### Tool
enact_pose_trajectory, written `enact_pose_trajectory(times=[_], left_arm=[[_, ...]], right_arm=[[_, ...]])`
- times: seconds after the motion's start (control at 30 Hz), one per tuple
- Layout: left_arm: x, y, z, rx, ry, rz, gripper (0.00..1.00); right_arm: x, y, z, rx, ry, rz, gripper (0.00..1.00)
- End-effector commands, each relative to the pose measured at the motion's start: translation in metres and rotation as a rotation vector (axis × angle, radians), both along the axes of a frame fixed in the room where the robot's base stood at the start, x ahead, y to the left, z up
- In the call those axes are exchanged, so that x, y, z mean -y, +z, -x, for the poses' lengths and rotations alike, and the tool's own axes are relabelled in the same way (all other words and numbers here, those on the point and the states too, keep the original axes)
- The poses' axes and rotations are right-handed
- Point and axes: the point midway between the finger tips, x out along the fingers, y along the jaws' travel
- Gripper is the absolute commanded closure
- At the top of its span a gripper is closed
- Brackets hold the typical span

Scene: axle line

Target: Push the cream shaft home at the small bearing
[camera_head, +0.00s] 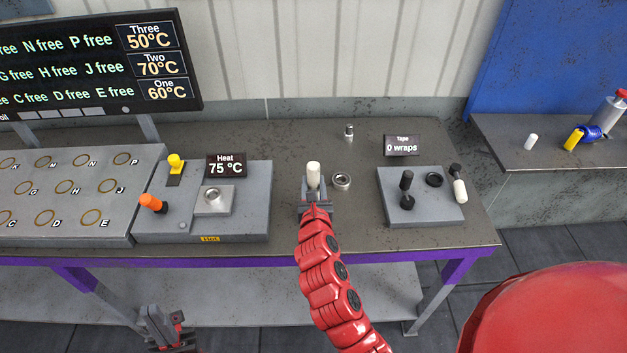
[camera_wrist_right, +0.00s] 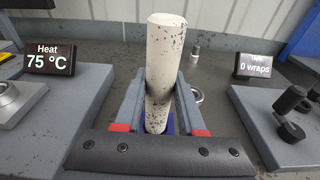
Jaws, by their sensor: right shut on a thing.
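The cream shaft (camera_head: 313,173) stands upright in my right gripper (camera_head: 314,192), at the middle of the bench. In the right wrist view the shaft (camera_wrist_right: 164,60), with dark specks, rises between the two grey fingers (camera_wrist_right: 158,112), which are shut on it. Its lower end is partly hidden, and a bit of blue shows there. A small metal ring (camera_head: 341,181), which looks like a bearing, lies just right of the gripper, apart from the shaft. I cannot tell if it is the small bearing. My left gripper (camera_head: 166,331) hangs low, in front of the bench; its jaws are unclear.
The heater block (camera_head: 258,222), reading 75 °C, stands left with a metal ring (camera_head: 213,199) on it. The tape block (camera_head: 452,211) stands right. A small metal piece (camera_head: 349,131) stands behind. Bare bench lies between the shaft's area and the tape block.

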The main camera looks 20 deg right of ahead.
Motion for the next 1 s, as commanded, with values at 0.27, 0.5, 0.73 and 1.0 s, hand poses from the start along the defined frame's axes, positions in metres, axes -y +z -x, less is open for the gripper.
enact_pose_trajectory(times=[0.27,0.5,0.73,1.0], left_arm=[[0.0001,-0.001,-0.0001,-0.001,0.0,0.0,1.0],[0.0,-0.0017,-0.0001,-0.001,0.0,0.0,1.0],[0.0,-0.0017,-0.0001,-0.001,0.0,0.0,1.0],[0.0,-0.0091,-0.0001,-0.001,0.0,0.0,1.0]], right_arm=[[-0.0002,-0.0005,-0.0001,0.003,0.001,0.001,1.0],[0.0001,-0.003,0.0001,0.0,0.0,0.0,0.32],[0.0001,-0.0035,0.0001,-0.001,0.0,0.0,0.31],[0.0005,-0.0078,0.0003,-0.002,-0.001,-0.004,0.31]])
